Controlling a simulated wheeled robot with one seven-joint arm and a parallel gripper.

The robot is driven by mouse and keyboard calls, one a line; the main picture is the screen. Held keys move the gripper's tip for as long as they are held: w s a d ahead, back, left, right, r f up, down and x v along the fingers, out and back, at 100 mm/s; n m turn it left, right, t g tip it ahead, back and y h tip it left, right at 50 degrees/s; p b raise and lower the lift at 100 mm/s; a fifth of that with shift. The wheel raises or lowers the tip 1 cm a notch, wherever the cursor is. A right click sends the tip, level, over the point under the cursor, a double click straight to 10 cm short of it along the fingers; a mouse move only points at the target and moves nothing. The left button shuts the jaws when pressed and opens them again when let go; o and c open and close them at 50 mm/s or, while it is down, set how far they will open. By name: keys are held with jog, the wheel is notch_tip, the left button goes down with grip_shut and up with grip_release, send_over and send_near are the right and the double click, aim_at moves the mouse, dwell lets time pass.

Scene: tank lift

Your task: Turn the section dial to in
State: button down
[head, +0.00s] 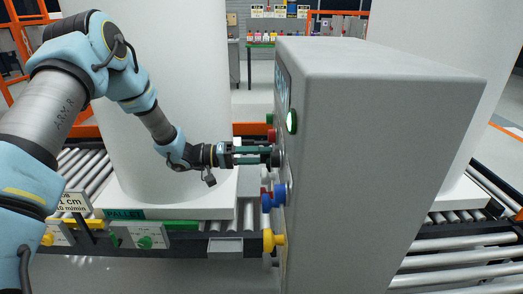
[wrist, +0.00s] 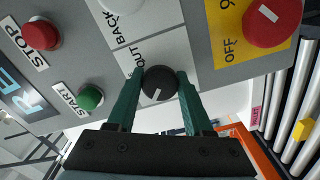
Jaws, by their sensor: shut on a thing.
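The dial in my grip is a round black knob with a white pointer line (wrist: 159,82), on the grey panel in the wrist view. The word OUT is printed beside it; the rest of its label is partly hidden. The pointer slants toward the bottom of the wrist picture. My gripper (wrist: 160,95) has its two green fingers shut on the dial, one on each side. In the head view my gripper (head: 255,155) reaches from the left to the black dial (head: 276,157) on the cabinet's edge-on front face.
The grey control cabinet (head: 380,150) stands at the right. A red STOP button (wrist: 42,34), green START button (wrist: 89,97) and red OFF knob (wrist: 271,20) surround the dial. Blue (head: 277,196) and yellow knobs (head: 273,240) protrude below. A white tank (head: 160,60) stands behind my arm.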

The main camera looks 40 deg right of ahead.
jog(key=shift+n+p, duration=0.5)
jog(key=shift+n, duration=0.6)
jog(key=shift+c, duration=1.5)
grip_release()
jog(key=b+v, duration=0.3)
jog(key=v, duration=0.8)
jog(key=shift+b, duration=0.35)
jog(key=shift+d, duration=0.1)
